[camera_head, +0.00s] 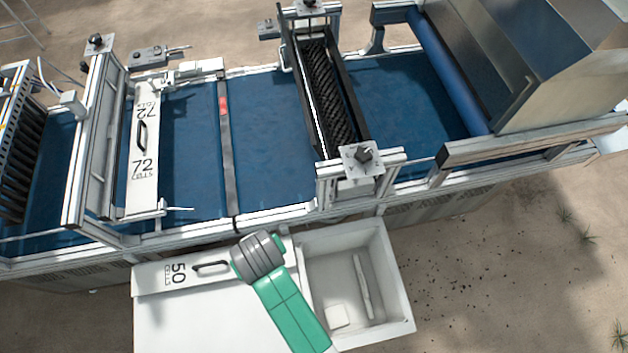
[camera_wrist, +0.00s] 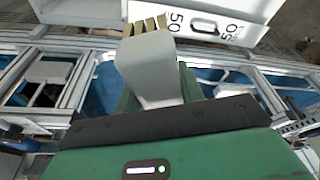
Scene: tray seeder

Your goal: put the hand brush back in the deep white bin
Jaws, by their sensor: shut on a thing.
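The deep white bin (camera_head: 397,290) stands at the lower middle of the head view, in front of the conveyor. A long pale piece (camera_head: 362,285) and a small pale block (camera_head: 338,317) lie in it. In the wrist view my gripper (camera_wrist: 158,88) is shut on the hand brush (camera_wrist: 150,75), a pale grey-white piece with tan bristle tufts at its far end. The brush points away from the green jaws, toward the 50-cell plate. In the head view my green and grey arm reaches up just left of the bin, and the jaws and brush are hidden.
A white plate marked 50 (camera_head: 165,274) lies on a white surface (camera_head: 195,325) left of the bin. Behind is the blue conveyor (camera_head: 270,120) with metal side rails, a plate marked 72 (camera_head: 143,165) and a black roller brush (camera_head: 328,90). Sandy ground lies right of the bin.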

